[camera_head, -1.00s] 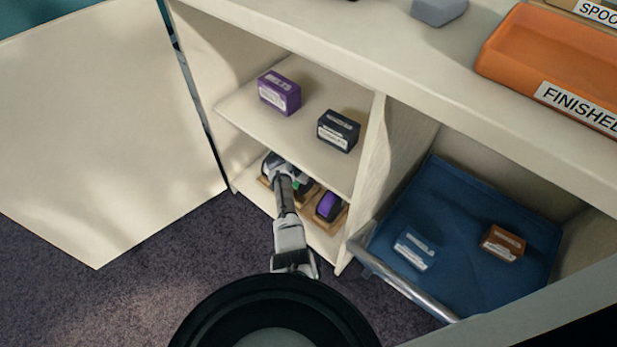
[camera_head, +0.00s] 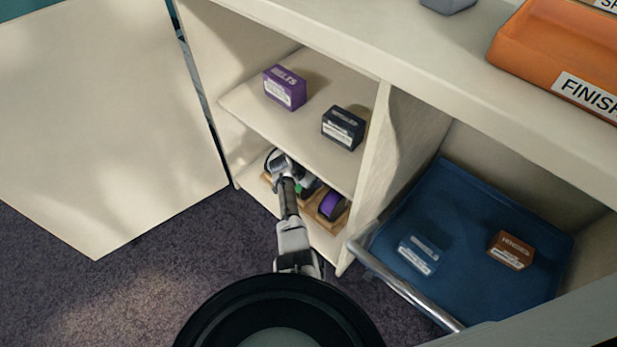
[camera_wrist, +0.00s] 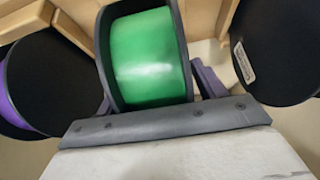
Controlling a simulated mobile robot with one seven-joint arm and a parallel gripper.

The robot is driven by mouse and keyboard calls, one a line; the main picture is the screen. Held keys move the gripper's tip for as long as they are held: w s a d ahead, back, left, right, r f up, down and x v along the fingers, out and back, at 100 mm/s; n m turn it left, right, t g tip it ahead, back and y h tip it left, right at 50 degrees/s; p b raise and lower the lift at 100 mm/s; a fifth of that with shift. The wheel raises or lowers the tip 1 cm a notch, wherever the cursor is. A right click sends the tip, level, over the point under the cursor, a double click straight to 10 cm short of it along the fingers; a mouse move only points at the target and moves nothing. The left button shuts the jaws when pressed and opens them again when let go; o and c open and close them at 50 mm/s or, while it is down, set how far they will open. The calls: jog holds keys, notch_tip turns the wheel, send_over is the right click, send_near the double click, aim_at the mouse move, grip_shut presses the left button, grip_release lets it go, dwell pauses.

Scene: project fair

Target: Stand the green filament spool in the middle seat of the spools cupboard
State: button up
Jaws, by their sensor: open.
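The green filament spool (camera_wrist: 147,55) stands upright in the wrist view, between two other spools and by the wooden seats (camera_wrist: 205,14). My gripper (camera_wrist: 157,92) is open, with a finger on each side of the green spool's lower part; I cannot tell whether they touch it. In the head view my gripper reaches into the lower compartment of the cupboard (camera_head: 372,165), and only a small bit of the green spool (camera_head: 299,188) shows beside it. The spool's base is hidden, so I cannot tell how fully it is seated.
A purple spool (camera_head: 332,205) stands right of my gripper, and a dark spool (camera_wrist: 275,50) is close on the other side. The shelf above holds a purple box (camera_head: 284,88) and a black box (camera_head: 343,128). The open door (camera_head: 100,130) is at left, a blue drawer (camera_head: 460,255) at right.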

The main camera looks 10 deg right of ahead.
jog(key=shift+r, duration=0.1)
jog(key=shift+r+p, duration=0.25)
jog(key=shift+p, duration=0.2)
jog(key=p+v, duration=1)
jog(key=shift+p+v, duration=0.65)
jog(key=shift+v, duration=0.1)
jog(key=shift+s, duration=0.1)
jog(key=shift+a, duration=0.1)
